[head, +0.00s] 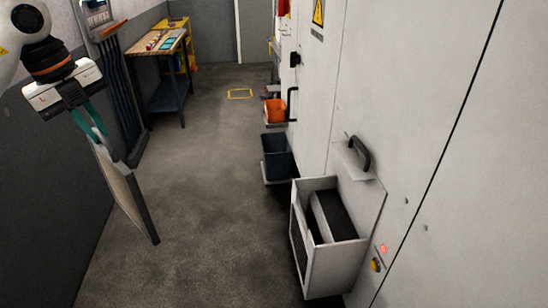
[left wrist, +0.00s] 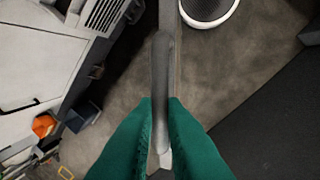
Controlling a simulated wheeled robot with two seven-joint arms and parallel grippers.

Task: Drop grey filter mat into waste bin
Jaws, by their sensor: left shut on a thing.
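A dark blue bin (head: 277,162), apparently the waste bin, stands by the machine, well to the right of the mat. It also shows in the left wrist view (left wrist: 82,118). My right gripper is out of view.
An open, pale box (head: 335,265) with dark contents juts from the machine front, nearer than the blue bin. A black handle (head: 359,153) is above it. An orange bin (head: 275,110) is farther back. A workbench (head: 165,45) stands at the back left. The middle floor is clear.

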